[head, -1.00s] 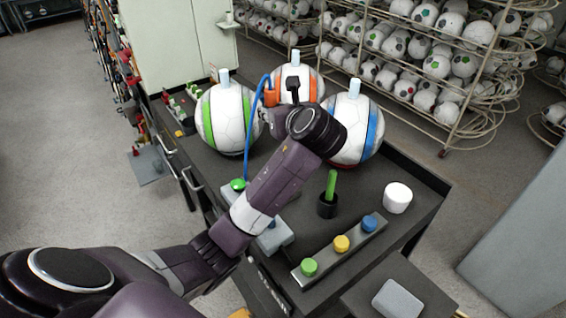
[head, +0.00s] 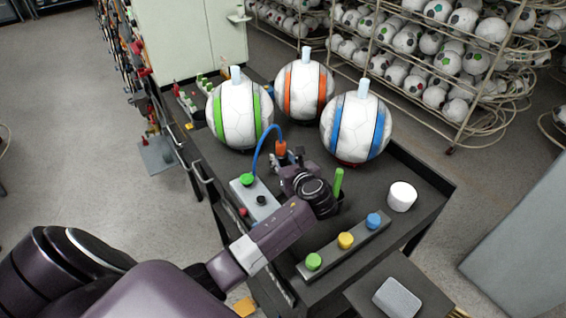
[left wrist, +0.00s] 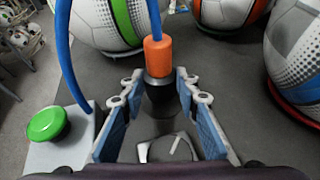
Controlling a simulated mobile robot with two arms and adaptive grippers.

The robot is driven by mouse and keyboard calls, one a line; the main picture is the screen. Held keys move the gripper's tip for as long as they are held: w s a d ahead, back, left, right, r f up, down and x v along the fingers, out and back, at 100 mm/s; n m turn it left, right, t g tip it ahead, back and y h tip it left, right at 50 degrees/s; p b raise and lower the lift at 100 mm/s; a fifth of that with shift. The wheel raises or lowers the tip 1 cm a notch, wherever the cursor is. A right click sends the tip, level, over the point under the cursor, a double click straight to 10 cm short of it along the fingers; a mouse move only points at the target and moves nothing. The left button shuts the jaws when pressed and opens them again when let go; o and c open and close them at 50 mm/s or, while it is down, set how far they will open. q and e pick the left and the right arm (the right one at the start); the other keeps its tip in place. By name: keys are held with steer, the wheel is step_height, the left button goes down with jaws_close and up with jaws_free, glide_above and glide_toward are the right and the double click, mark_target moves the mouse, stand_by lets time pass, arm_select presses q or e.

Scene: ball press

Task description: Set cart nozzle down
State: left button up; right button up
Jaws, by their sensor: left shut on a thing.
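The cart nozzle (head: 281,148) has an orange collar and a blue hose (head: 262,146) that runs to a grey box with a green button (head: 247,179). My left gripper (head: 284,162) is shut on the nozzle, low over the dark cart top (head: 225,170). In the left wrist view, the fingers (left wrist: 159,88) flank the nozzle's black body, below its orange collar (left wrist: 158,57). The nozzle looks upright. Its lower end is hidden, so I cannot tell whether it touches the cart. My right gripper is not in view.
Three balls with green (head: 240,112), orange (head: 304,90) and blue (head: 356,128) stripes stand behind the nozzle. A green stick (head: 338,182) stands right of my gripper. A white cylinder (head: 402,196) and a three-button bar (head: 350,246) are further right.

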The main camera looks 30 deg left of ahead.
arm_select(q)
step_height(320, 180, down, 2)
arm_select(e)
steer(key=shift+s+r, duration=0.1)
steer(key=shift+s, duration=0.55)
arm_select(q)
steer(key=shift+f, duration=0.15)
steer(key=o, duration=1.2)
steer(key=shift+f, duration=0.1)
steer(key=shift+r, duration=0.25)
steer(key=b+v, duration=0.2)
steer(key=v, duration=1)
steer(key=shift+w, duration=0.1)
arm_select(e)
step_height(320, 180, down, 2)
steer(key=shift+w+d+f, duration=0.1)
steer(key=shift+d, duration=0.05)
arm_select(q)
steer(key=shift+a, duration=0.1)
